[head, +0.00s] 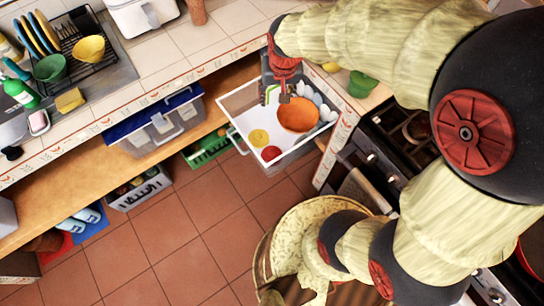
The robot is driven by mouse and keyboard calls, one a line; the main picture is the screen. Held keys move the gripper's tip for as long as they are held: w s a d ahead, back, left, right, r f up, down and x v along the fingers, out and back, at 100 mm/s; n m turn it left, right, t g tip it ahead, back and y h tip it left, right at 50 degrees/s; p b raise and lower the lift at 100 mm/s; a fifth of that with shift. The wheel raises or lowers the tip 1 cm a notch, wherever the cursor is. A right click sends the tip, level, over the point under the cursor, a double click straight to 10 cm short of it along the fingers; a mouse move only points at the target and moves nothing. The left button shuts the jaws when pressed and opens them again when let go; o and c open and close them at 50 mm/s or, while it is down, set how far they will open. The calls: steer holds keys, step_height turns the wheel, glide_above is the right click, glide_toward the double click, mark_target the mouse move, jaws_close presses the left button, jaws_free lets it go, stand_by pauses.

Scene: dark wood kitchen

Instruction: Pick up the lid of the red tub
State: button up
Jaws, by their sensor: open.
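An open drawer (232,119) with white walls holds several things. A small round red piece (271,153) lies near its front; it may be a lid, but I cannot tell for sure. A round yellow piece (258,137) lies just behind it. An orange-red bowl-like thing (300,116) sits to the right. No tub with a lid on it can be made out. My gripper (276,98) is open and points down over the back of the drawer, left of and close to the orange-red thing. I cannot tell whether they touch.
Several white egg-like things (326,108) lie at the drawer's right side. A counter (190,50) runs behind, with a dish rack (88,62) at the far left. A stove (385,165) stands on the right. The tiled floor (190,235) in front is clear.

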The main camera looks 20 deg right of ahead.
steer(key=w+f+m+g+b, duration=0.1)
steer(key=w+f, duration=0.1)
steer(key=f, duration=0.7)
steer(key=w+f+g+b, duration=0.1)
steer(key=w+f, duration=0.1)
steer(key=f, duration=0.7)
steer(key=m+b, duration=0.2)
steer(key=b, duration=0.1)
glide_above(272, 153)
steer(key=shift+g, duration=0.4)
steer(key=f, duration=1.8)
steer(key=shift+s+d+f, duration=0.1)
steer(key=shift+s+d, duration=0.05)
steer(key=shift+d, duration=0.05)
steer(key=f+b, duration=0.1)
steer(key=f, duration=0.2)
steer(key=f+b, duration=0.2)
steer(key=f, duration=0.2)
steer(key=shift+w+a+f, duration=0.2)
steer(key=shift+r, duration=0.1)
steer(key=c, duration=0.4)
steer(key=c, duration=0.6)
steer(key=shift+o, duration=0.2)
